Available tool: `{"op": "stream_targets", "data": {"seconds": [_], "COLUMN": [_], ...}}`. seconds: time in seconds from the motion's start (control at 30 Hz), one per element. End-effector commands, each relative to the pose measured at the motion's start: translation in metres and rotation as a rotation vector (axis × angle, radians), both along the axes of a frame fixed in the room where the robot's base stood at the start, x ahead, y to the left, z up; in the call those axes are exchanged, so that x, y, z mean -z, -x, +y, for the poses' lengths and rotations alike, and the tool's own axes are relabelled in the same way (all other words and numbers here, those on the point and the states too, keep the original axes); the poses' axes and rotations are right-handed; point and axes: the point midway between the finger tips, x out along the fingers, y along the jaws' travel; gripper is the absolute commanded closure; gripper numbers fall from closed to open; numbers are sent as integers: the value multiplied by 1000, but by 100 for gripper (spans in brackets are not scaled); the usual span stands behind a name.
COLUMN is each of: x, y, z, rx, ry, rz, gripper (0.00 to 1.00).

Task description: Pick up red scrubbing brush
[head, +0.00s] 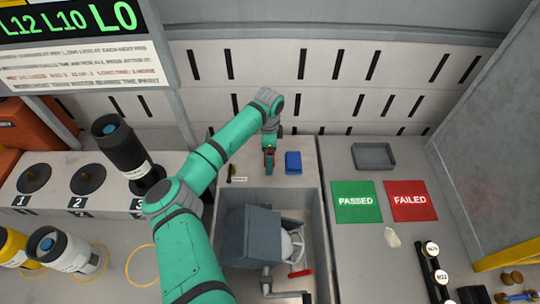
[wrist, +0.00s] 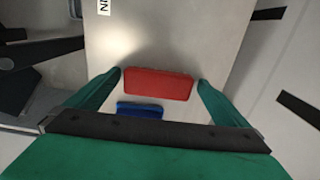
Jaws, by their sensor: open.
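The red scrubbing brush (wrist: 158,84) shows as a red block in the wrist view, lying between the two green fingertips of my gripper (wrist: 160,78). The fingers are apart, one at each end of it, with small gaps visible. In the head view my gripper (head: 269,160) points down over the light counter behind the grey bin, and only a little of the red brush (head: 269,151) shows; the gripper hides the rest. I cannot tell the exact height of the fingertips above the counter.
A blue block-like item (head: 293,162) lies just right of my gripper; it also shows in the wrist view (wrist: 139,110). A small dark tagged item (head: 232,172) lies to the left. A wall stands behind.

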Motion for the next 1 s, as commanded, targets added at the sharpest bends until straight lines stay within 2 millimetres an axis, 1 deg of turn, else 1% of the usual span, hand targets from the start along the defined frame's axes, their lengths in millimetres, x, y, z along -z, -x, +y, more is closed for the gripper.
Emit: {"op": "stream_targets", "data": {"seconds": [0.03,0.07,0.1,0.17,0.2,0.33,0.5,0.67,0.77,0.87,1.0], "x": [0,0,0,0,0,0,-1,-8,-19,-35,-67], "y": [0,0,0,0,0,0,0,0,-1,-1,-1], "z": [0,0,-2,-4,-6,-8,-4,-2,-1,-1,-2], "rx": [0,1,3,6,8,10,5,2,1,2,3], "ry": [0,0,0,0,0,0,0,0,0,0,1], "rz": [0,0,0,0,0,0,0,-1,-1,-2,-3], "gripper": [5,12,21,36,45,45,45,45,45,45,45]}}
